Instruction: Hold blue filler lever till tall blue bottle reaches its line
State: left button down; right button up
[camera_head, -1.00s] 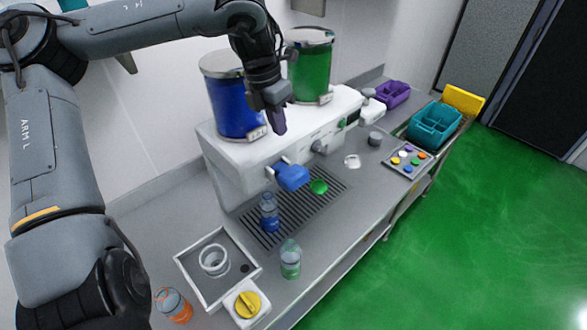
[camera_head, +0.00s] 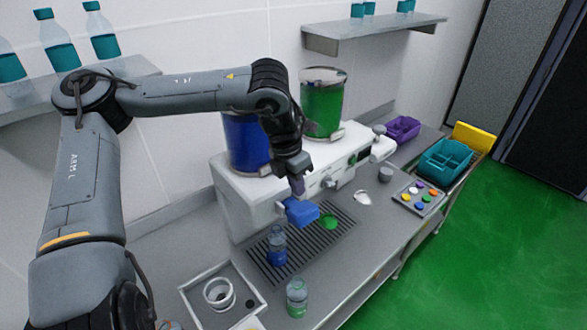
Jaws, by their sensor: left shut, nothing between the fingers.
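The tall blue bottle (camera_head: 278,247) stands upright on the dark drip grate (camera_head: 318,249) of the white filling machine (camera_head: 233,193). Its lower part looks blue and its upper part clear; I cannot make out a fill line. The blue filler lever (camera_head: 301,213) sticks out from the machine front, above and right of the bottle. My left gripper (camera_head: 298,188) is shut and empty, pointing down just above the lever's top; I cannot tell if it touches. The blue tank (camera_head: 243,142) behind is partly hidden by my left arm. My right gripper is not in view.
A greenish bottle (camera_head: 297,298) stands at the counter front, beside a square tray (camera_head: 193,289) with a white ring. Bins and a tray of coloured caps (camera_head: 418,197) are at the right.

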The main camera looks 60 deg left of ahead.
pick_arm(q)
jog(key=p, duration=0.1)
send_over(308, 221)
jog(key=a, duration=0.2)
jog(key=shift+s+a+f, duration=0.1)
jog(key=shift+s+f, duration=0.1)
jog(key=shift+f, duration=1.35)
jog(key=shift+s+a+f, duration=0.1)
jog(key=shift+s+f, duration=0.1)
jog(key=shift+f, duration=1.35)
jog(key=shift+f, duration=0.1)
jog(key=d+f+b, duration=0.1)
jog(key=f+b, duration=0.1)
jog(key=b, duration=0.1)
jog(key=shift+w+d+f, duration=0.2)
jog(key=shift+d+f, duration=0.05)
jog(key=shift+d, duration=0.1)
jog(key=shift+w+d+f+b, duration=0.1)
jog(key=shift+d+f+b, duration=0.3)
jog(key=shift+f+b, duration=0.65)
jog(key=shift+b, duration=0.45)
dwell(2.2)
